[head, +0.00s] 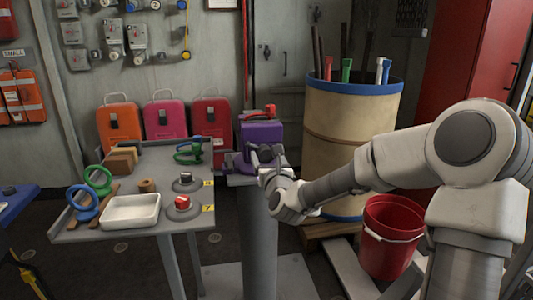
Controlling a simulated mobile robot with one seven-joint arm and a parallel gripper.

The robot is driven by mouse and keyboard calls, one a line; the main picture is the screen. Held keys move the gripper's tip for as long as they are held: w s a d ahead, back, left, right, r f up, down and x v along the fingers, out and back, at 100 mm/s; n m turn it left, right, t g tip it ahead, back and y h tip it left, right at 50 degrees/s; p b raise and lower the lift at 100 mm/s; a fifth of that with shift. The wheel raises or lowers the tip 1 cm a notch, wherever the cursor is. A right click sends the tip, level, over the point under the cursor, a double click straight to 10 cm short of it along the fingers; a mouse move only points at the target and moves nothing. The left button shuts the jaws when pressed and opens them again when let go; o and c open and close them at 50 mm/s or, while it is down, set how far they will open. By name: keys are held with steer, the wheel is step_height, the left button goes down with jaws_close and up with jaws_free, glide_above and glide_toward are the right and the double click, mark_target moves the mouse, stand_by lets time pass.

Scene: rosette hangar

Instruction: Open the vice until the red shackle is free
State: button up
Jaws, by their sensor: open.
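The purple vice (261,133) stands on a grey pedestal (258,230) in the middle of the head view. A small red piece, which looks like the red shackle (270,110), shows at the top of the vice. How the jaws hold it is too small to tell. My gripper (265,156) is open, close in front of the vice's lower part. Its fingers overlap the vice in the picture, and I cannot tell whether they touch it. The vice's handle is not clearly visible behind the gripper.
A grey table (112,232) at left holds a white tray (130,211), green and blue rings, blocks and two round knobs. A tan barrel (345,150) stands close right of the vice. A red bucket (390,238) stands below my arm.

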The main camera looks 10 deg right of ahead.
steer(key=m, duration=0.6)
steer(key=shift+m, duration=0.3)
steer(key=m+b, duration=0.1)
steer(key=m, duration=0.4)
steer(key=shift+f+m+b, duration=0.15)
steer(key=shift+m+b, duration=0.15)
steer(key=shift+m, duration=0.1)
steer(key=shift+m+b, duration=0.75)
steer(key=shift+m, duration=4.95)
steer(key=shift+p, duration=0.4)
